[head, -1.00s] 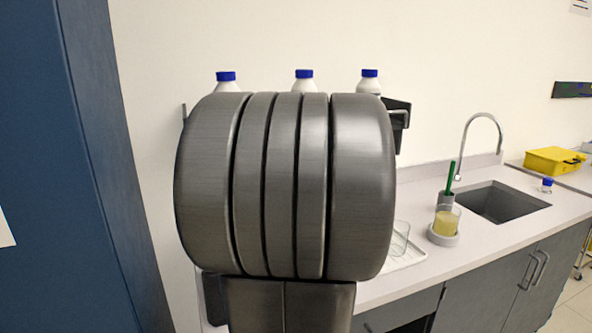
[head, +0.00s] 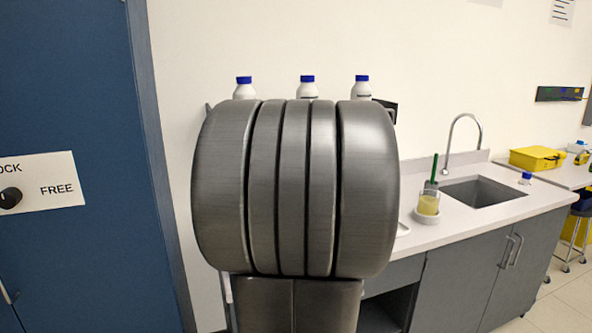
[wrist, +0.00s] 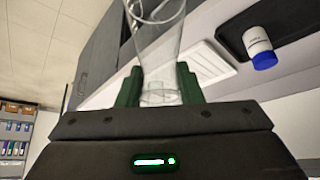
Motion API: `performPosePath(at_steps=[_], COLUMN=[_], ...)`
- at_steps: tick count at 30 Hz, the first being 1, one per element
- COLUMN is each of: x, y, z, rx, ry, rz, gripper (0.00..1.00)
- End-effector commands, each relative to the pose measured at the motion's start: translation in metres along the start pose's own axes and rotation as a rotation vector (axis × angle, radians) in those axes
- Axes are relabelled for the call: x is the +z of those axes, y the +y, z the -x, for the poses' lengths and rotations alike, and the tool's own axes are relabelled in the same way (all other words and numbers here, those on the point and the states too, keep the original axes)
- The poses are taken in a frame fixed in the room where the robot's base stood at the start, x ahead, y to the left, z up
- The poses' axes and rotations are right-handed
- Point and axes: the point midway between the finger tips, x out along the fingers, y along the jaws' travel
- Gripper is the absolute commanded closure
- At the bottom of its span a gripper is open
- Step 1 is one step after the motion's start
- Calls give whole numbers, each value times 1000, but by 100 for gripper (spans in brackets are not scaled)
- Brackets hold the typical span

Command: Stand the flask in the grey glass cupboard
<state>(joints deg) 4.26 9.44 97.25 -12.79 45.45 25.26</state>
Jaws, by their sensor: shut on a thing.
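The flask (wrist: 158,45) is clear glass and shows in the wrist view between the green fingers of my gripper (wrist: 158,88), which is shut on it. The end of the flask nearest me sits between the fingers, and its far end is cut off by the top edge. In the head view my own arm fills the middle and hides the gripper and flask. Grey cupboard fronts (head: 470,275) stand under the counter at the right. I cannot tell whether the grey glass cupboard is among them.
A blue cabinet (head: 80,110) with a lock sign stands close on the left. Blue-capped bottles (head: 307,88) stand on a wall shelf behind my arm. The counter (head: 440,228) holds a beaker of yellow liquid (head: 428,203), a sink (head: 480,192) and a yellow box (head: 537,158).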

Motion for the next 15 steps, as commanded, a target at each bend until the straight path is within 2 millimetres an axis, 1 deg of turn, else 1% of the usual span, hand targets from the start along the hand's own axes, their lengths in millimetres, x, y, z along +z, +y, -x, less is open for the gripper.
performPosePath(at_steps=[1,8,14,15], x=[6,29,56,62], y=[-6,-34,-67,-75], z=[-9,-46,-90,-101], rx=[-8,-48,-94,-104], ry=[-4,-7,-10,-11], rz=[16,86,168,189], gripper=[100,100,100,100])
